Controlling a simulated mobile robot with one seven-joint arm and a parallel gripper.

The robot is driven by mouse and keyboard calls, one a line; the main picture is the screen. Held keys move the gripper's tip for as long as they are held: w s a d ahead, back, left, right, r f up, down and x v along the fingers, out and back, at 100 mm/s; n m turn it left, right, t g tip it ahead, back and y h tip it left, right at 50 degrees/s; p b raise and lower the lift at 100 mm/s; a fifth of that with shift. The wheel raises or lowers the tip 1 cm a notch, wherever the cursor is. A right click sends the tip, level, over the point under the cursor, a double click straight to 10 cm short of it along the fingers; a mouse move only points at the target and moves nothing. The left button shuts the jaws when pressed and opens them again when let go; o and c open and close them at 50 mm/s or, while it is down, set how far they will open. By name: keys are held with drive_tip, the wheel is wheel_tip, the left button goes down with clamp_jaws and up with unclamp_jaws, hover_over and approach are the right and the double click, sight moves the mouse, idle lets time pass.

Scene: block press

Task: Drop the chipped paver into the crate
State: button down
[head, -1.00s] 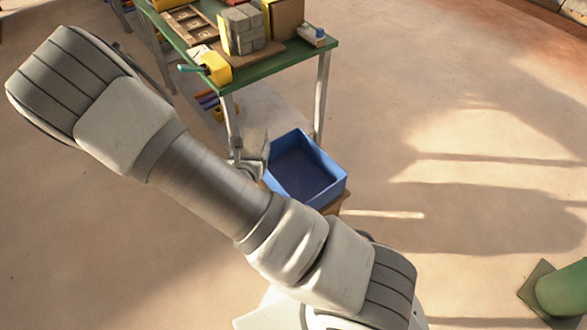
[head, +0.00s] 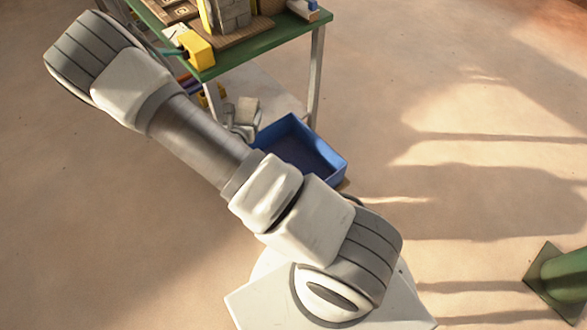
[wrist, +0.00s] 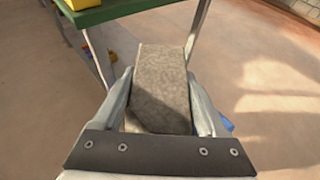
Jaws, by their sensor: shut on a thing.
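The paver (wrist: 163,88) is a rough grey-brown block, held between the two fingers of my gripper (wrist: 163,100) in the wrist view. My gripper shows small and partly hidden behind my arm in the head view (head: 240,118), just left of and behind the crate. A sliver of the blue crate (wrist: 226,122) shows beyond the right finger in the wrist view.
A green-topped workbench (head: 270,48) with metal legs stands behind the crate. It carries grey blocks (head: 233,14), a yellow machine part (head: 197,50) and boards. A green cylinder on a base (head: 565,285) stands at lower right. The floor at right is open.

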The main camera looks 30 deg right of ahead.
drive_tip(key=w+d+f+m+g+h+b, duration=0.1)
drive_tip(key=d+f+b, duration=0.6)
drive_tip(key=f, duration=0.7)
drive_tip(key=w+d+f+m+g+h+b, duration=0.1)
drive_tip(key=w+d+f+m+b, duration=0.1)
drive_tip(key=d+f+b, duration=0.5)
drive_tip(key=d+f, duration=0.5)
drive_tip(key=f, duration=0.2)
drive_tip(key=shift+d+h, duration=0.2)
drive_tip(key=shift+h, duration=0.1)
drive_tip(key=shift+f, duration=0.1)
unclamp_jaws()
drive_tip(key=shift+s, duration=0.1)
drive_tip(key=p+v, duration=0.4)
drive_tip(key=v, duration=1.3)
drive_tip(key=shift+a+r, duration=0.2)
drive_tip(key=shift+r, duration=0.15)
